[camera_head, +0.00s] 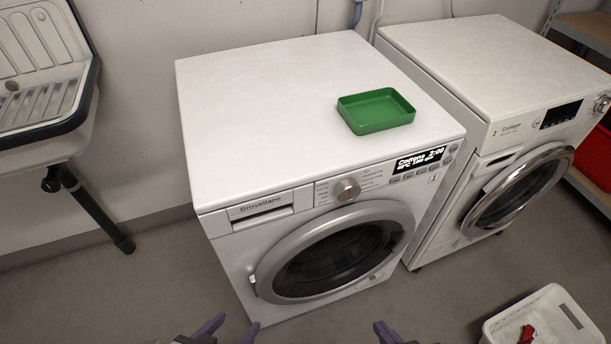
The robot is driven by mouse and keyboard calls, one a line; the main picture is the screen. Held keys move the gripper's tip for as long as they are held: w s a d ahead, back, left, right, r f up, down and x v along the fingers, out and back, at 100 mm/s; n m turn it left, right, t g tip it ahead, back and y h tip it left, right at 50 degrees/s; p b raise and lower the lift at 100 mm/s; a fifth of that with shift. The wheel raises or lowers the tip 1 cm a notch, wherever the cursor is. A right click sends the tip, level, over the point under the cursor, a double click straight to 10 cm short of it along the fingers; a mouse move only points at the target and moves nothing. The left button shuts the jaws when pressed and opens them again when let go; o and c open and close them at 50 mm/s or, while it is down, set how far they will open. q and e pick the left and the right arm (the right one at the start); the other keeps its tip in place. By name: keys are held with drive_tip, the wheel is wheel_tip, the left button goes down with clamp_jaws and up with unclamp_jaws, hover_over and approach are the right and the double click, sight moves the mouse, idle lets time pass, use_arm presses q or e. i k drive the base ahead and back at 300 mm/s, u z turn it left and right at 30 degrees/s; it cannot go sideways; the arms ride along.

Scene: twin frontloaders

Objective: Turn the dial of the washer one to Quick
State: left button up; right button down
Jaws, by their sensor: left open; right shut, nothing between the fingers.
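The nearer white washer (225,230) stands in the middle, with its round door shut. Its silver dial (347,189) sits on the front panel, left of the lit display (420,160). The display reads Cottons and 2:00, with smaller text below. The small labels around the dial are too small to read. My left gripper (232,328) is open and empty at the bottom edge, below and left of the dial. My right gripper (383,330) is shut and empty at the bottom edge, below the door. Both are well apart from the dial and mostly cut off.
A green tray (376,124) lies on the washer top. A second white machine (480,70) stands at the right, with a narrow gap between. A white basket (552,302) with a red item is on the floor at lower right. A sink (45,145) hangs at the left.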

sight(348, 190)
drive_tip(key=k, duration=0.5)
drive_tip(key=u, duration=1.8)
drive_tip(key=i, duration=0.9)
drive_tip(key=z, duration=1.8)
